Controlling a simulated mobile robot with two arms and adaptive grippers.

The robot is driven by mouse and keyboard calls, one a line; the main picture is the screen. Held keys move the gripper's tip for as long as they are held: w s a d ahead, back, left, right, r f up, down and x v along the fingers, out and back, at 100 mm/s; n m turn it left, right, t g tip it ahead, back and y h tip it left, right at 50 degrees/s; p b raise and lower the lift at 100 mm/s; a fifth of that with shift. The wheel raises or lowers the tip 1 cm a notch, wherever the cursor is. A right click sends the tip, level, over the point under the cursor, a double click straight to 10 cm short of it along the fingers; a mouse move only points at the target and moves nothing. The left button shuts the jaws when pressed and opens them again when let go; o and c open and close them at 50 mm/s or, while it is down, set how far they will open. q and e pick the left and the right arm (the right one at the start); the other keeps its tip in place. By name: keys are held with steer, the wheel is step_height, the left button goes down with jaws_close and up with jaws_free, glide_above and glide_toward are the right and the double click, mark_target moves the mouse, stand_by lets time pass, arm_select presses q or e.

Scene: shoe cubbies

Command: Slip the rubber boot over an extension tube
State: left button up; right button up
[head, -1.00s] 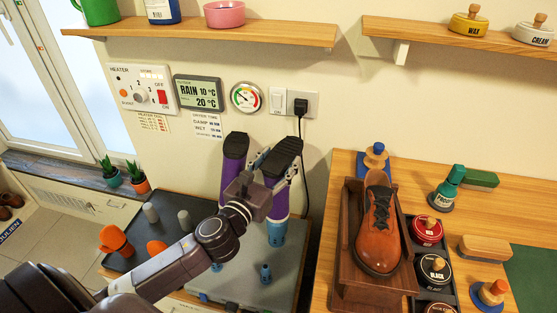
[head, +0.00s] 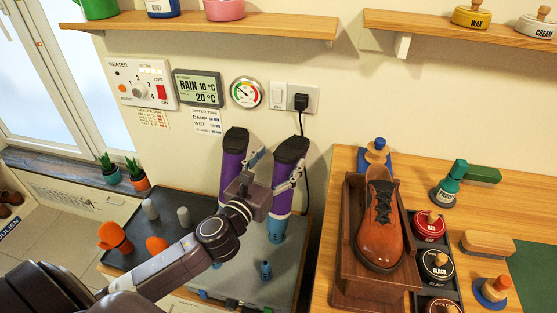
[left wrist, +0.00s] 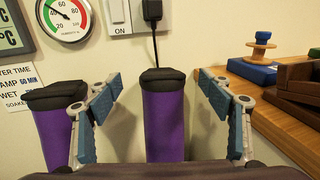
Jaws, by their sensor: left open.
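Two purple rubber boots with black soles stand upside down on the dryer: a left boot (head: 233,166) and a right boot (head: 286,176). A blue tube (head: 276,230) shows under the right boot, whose lower end sits over its top. My left gripper (head: 278,165) is open, with its fingers on either side of the right boot. In the left wrist view the right boot (left wrist: 163,120) stands upright between the spread fingers, with gaps on both sides. The left boot (left wrist: 58,125) is outside the left finger. My right gripper is not in view.
A short blue tube (head: 265,270) stands on the grey dryer top (head: 245,268). The wooden bench (head: 340,190) with a brown shoe (head: 380,225) is at right. A wall plug and cord are behind.

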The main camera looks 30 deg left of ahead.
arm_select(q)
steer(key=shift+s+f, duration=0.1)
steer(key=shift+f, duration=0.05)
steer(key=s, duration=0.8)
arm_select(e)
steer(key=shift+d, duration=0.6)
arm_select(q)
steer(key=shift+w, duration=0.1)
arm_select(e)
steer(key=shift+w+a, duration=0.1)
arm_select(q)
steer(key=shift+r, duration=0.25)
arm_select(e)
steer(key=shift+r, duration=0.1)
